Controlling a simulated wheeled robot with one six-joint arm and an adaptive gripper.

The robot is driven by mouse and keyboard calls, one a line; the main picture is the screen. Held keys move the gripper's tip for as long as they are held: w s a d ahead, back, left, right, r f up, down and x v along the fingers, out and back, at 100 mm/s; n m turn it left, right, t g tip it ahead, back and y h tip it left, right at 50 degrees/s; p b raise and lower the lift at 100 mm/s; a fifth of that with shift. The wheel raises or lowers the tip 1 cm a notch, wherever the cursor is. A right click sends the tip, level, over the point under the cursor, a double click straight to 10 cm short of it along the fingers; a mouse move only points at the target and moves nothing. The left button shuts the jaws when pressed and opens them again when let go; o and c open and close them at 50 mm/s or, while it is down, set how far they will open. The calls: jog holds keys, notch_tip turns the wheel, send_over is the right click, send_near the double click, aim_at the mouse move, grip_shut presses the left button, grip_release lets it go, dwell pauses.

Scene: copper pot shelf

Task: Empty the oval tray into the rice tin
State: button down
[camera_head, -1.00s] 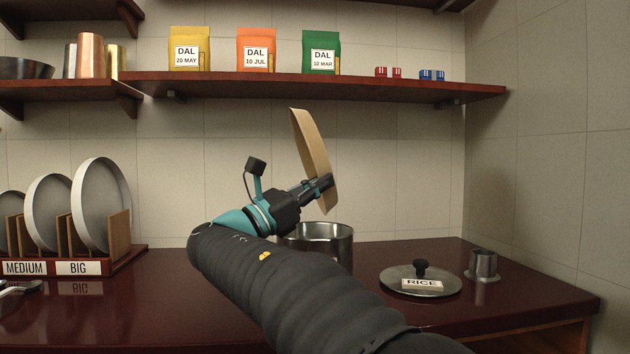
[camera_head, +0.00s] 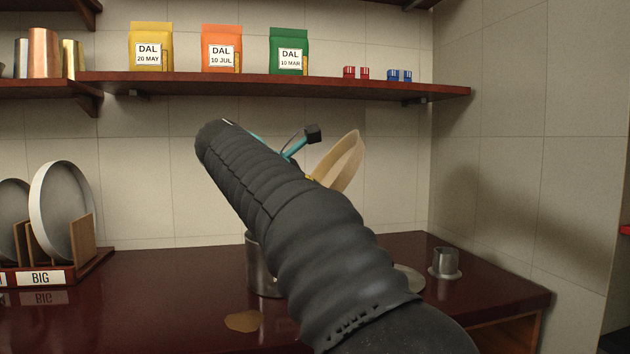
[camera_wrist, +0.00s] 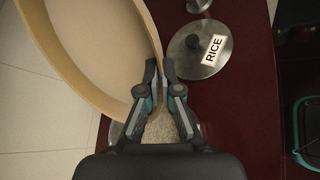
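The oval tray (camera_head: 343,158), tan with a raised rim, is tilted steeply above the counter, partly hidden behind my arm. In the wrist view my gripper (camera_wrist: 160,70) is shut on the rim of the tray (camera_wrist: 85,45), whose visible inside looks bare. The steel rice tin (camera_head: 258,268) stands open on the counter, mostly behind my arm. In the wrist view, pale grainy contents (camera_wrist: 203,132) show below the fingers, apparently in the tin. The round lid labelled RICE (camera_wrist: 190,57) lies on the counter; only its edge (camera_head: 412,278) shows in the head view.
A tan patch (camera_head: 243,321) is on the counter left of my arm; I cannot tell whether it is spilled food. A small steel cup (camera_head: 445,262) stands at right. Plates stand in a rack (camera_head: 85,258) at left. The shelf (camera_head: 300,86) above holds dal packets.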

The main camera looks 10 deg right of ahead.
jog(key=shift+d+f+m+y, duration=0.35)
jog(key=shift+d+y, duration=0.35)
jog(key=shift+y, duration=0.2)
jog(key=shift+d+r+m+g+y, duration=0.15)
jog(key=shift+d+m+y, duration=0.15)
jog(key=shift+d+y, duration=0.8)
jog(key=shift+d+r+m+g+y, duration=0.1)
jog(key=shift+d+m+y, duration=0.3)
jog(key=shift+y, duration=1.25)
jog(key=shift+d+r+m+g+y, duration=0.1)
jog(key=shift+d+m+g+y, duration=0.05)
jog(key=shift+d+y, duration=1.05)
jog(key=shift+a, duration=0.2)
